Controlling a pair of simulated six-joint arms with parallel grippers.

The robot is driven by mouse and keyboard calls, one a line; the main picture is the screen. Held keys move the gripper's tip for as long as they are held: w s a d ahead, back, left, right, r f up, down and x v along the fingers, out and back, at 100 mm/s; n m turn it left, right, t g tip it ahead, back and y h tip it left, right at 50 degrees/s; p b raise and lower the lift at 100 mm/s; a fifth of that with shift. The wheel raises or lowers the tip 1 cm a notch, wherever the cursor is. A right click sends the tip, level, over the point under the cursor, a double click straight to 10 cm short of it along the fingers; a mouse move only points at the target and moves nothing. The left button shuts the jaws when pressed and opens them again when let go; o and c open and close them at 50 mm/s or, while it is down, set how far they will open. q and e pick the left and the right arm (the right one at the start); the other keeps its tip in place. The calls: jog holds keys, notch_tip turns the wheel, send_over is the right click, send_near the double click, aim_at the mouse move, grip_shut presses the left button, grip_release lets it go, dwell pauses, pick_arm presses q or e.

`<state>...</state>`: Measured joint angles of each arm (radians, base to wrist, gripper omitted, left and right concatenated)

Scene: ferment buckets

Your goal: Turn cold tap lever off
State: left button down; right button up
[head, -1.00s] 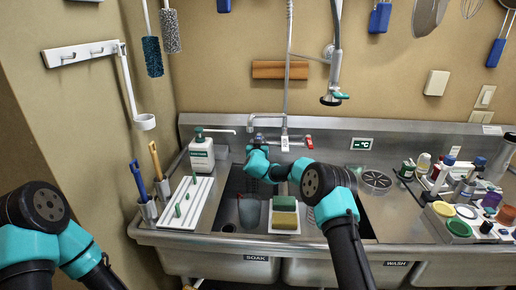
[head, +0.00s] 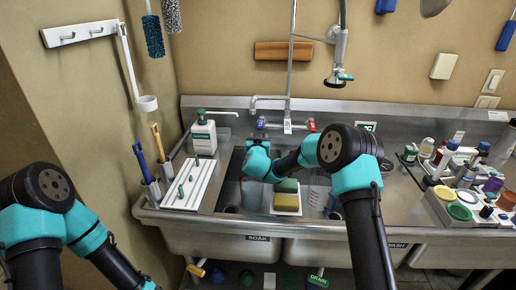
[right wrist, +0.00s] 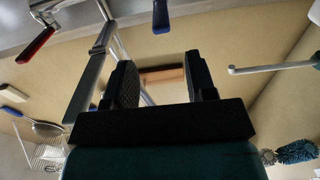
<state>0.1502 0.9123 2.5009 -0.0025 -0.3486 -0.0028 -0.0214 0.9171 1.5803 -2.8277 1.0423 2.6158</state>
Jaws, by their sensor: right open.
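The cold tap lever, blue, shows at the left side of the tap (head: 287,118) in the head view (head: 261,123). In the right wrist view the blue lever (right wrist: 161,18) lies beyond the gap between my fingertips, in line with it. The red lever (head: 311,125) is on the tap's right side; it also shows in the right wrist view (right wrist: 36,44). My right gripper (right wrist: 160,68) is open with nothing between its fingers. In the head view it is just in front of and below the blue lever; whether they touch is unclear. My left gripper is out of view.
A soap bottle (head: 202,134) and a white ribbed tray (head: 188,184) stand left of the basin. Green and yellow sponges (head: 286,201) sit in the basin area under my right arm. A hanging spray head (head: 338,78) is right of the tap. Many bottles crowd the right counter.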

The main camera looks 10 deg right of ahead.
jog(key=v, duration=0.6)
jog(key=shift+s, duration=0.35)
jog(key=shift+a, duration=0.15)
